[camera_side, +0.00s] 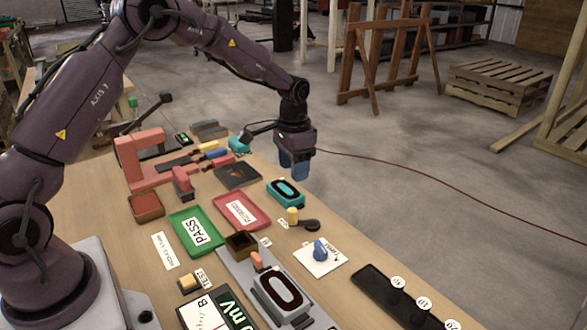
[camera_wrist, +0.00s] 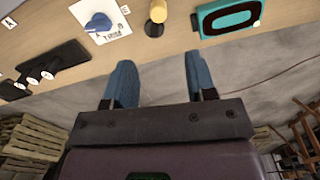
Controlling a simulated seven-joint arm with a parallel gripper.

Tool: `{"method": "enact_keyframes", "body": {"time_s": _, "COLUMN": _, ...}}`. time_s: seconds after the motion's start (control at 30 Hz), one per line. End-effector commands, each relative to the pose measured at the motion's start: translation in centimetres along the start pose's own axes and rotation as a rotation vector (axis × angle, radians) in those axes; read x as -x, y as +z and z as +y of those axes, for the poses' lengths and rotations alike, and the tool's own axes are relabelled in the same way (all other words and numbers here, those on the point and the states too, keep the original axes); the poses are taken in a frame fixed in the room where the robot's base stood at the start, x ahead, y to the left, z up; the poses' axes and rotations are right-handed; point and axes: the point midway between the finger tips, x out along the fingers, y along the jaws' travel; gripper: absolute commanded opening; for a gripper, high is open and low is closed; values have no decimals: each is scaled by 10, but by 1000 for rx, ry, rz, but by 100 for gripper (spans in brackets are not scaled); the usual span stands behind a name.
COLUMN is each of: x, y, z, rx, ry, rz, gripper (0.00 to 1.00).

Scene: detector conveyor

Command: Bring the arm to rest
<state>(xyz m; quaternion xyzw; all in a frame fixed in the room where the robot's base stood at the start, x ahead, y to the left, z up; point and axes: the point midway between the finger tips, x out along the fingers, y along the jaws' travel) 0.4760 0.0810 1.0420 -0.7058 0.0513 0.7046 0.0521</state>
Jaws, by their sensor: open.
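My gripper (camera_side: 294,165) hangs over the far right edge of the table, with its blue fingers pointing down. In the wrist view my gripper (camera_wrist: 160,80) shows two blue fingers spread apart with nothing between them, so it is open and empty. The purple arm is mine and arches from the lower left over the table. Below and in front of the fingers is a teal device (camera_side: 286,193) with a dark window, apart from them; it also shows in the wrist view (camera_wrist: 228,16).
The wooden table (camera_side: 340,285) carries a green PASS tray (camera_side: 197,231), a red tray (camera_side: 241,210), a blue knob (camera_side: 320,249) on a white plate, a yellow-topped post (camera_side: 292,215) and a black weight rack (camera_side: 385,295). A salmon-coloured fixture (camera_side: 130,160) stands at the back left.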

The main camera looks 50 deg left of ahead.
Motion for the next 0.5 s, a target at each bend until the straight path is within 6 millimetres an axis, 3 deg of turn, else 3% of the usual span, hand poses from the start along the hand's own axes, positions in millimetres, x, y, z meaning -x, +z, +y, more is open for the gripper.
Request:
{"method": "enact_keyframes", "body": {"time_s": 0.1, "x": -4, "y": 4, "z": 2, "rx": 29, "ry": 7, "rz": -10, "gripper": 51}}
{"method": "enact_keyframes", "body": {"time_s": 0.17, "x": -11, "y": 14, "z": 6, "rx": 46, "ry": 18, "rz": -41, "gripper": 51}}
{"method": "enact_keyframes", "body": {"time_s": 0.23, "x": -7, "y": 30, "z": 11, "rx": 72, "ry": 22, "rz": -60, "gripper": 51}}
{"method": "enact_keyframes", "body": {"time_s": 0.5, "x": 67, "y": 92, "z": 42, "rx": 139, "ry": -13, "rz": -15, "gripper": 51}}
